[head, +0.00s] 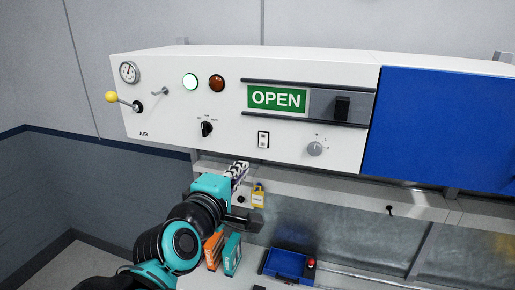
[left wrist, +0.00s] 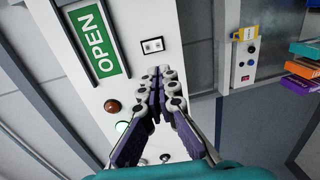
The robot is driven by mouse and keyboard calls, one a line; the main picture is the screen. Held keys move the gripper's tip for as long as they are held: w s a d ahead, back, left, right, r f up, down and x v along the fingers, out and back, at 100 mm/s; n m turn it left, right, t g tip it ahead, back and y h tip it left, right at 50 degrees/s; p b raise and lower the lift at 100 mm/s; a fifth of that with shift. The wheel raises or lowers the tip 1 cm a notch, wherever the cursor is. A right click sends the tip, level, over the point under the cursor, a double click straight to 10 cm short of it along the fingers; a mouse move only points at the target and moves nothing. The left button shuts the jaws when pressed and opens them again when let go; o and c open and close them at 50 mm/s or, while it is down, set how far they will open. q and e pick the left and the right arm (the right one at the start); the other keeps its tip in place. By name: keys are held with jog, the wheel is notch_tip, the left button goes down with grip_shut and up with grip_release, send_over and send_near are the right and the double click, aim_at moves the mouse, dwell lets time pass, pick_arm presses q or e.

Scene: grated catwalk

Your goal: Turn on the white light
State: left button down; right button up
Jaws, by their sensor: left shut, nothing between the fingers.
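A white panel (head: 225,120) carries a round pale lamp (head: 190,81) that looks bright with a green tinge, and a dark amber-red lamp (head: 217,83) beside it. Below them is a black rotary selector (head: 207,129). A rocker switch (head: 263,139) sits to its right, under the green OPEN sign (head: 277,98); it also shows in the left wrist view (left wrist: 152,45). A grey knob (head: 315,149) is further right. My left gripper (head: 239,168) is shut and empty, just below the panel's lower edge in the head view, apart from the switch there. The right gripper is out of view.
A gauge (head: 129,72), a yellow-tipped lever (head: 111,97) and a small toggle (head: 160,92) are at the panel's left. A blue panel (head: 440,125) covers the right.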

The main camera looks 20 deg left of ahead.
pick_arm(q)
jog(key=p, duration=0.2)
send_near(263, 146)
jog(key=w, duration=0.6)
jog(key=shift+d+f, duration=0.1)
jog(key=shift+f, duration=0.15)
jog(key=shift+w+f, duration=0.15)
jog(key=shift+w, duration=0.3)
jog(key=shift+s, duration=0.1)
